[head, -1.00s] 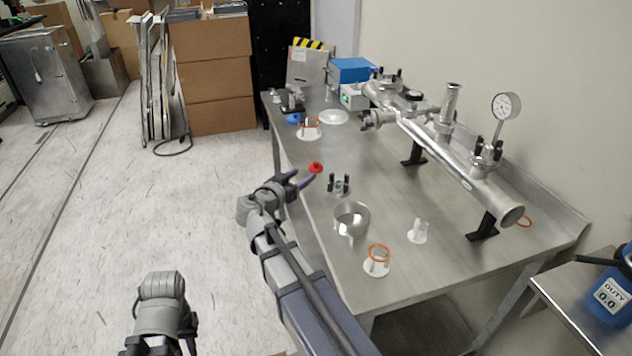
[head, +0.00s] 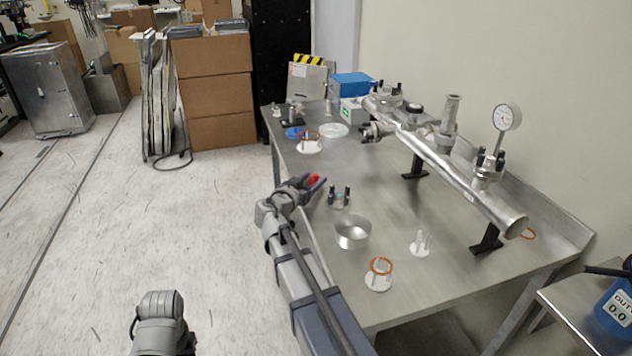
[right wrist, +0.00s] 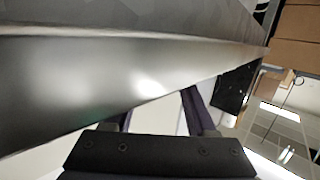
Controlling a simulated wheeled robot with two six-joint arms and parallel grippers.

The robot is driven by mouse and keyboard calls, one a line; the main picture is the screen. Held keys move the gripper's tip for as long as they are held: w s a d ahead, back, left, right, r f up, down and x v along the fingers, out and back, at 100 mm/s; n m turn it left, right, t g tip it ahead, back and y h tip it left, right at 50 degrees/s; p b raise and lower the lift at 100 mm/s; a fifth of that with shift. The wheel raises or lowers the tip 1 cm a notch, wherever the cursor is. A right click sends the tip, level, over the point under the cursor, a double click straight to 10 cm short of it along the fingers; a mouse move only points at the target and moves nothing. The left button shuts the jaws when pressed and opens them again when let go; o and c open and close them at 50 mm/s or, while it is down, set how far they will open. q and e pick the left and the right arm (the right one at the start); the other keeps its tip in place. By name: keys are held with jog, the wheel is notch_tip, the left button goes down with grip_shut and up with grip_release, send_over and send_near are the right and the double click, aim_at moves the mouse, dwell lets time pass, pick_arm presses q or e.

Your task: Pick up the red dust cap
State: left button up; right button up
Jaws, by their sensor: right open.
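The red dust cap (head: 314,180) is small and bright red, near the left edge of the steel table in the head view. My right gripper (head: 316,183) overlaps it there, with the dark fingers around it in the picture and part of the cap hidden. The gripper is open; whether it touches the cap I cannot tell. In the right wrist view the two spread fingers (right wrist: 160,112) show against the table edge, and no red cap is visible. A grey link of my left arm shows at the bottom of the head view, without its gripper.
The steel table (head: 440,285) carries a metal ring (head: 352,232), a dark-knobbed clamp (head: 339,197), an orange ring on a white disc (head: 380,268) and a long pipe assembly (head: 455,190). The wrist view shows the table edge (right wrist: 90,80) close by. Floor left of the table is open.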

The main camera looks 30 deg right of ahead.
jog(key=shift+x, duration=1.15)
jog(key=shift+c, duration=0.4)
grip_shut()
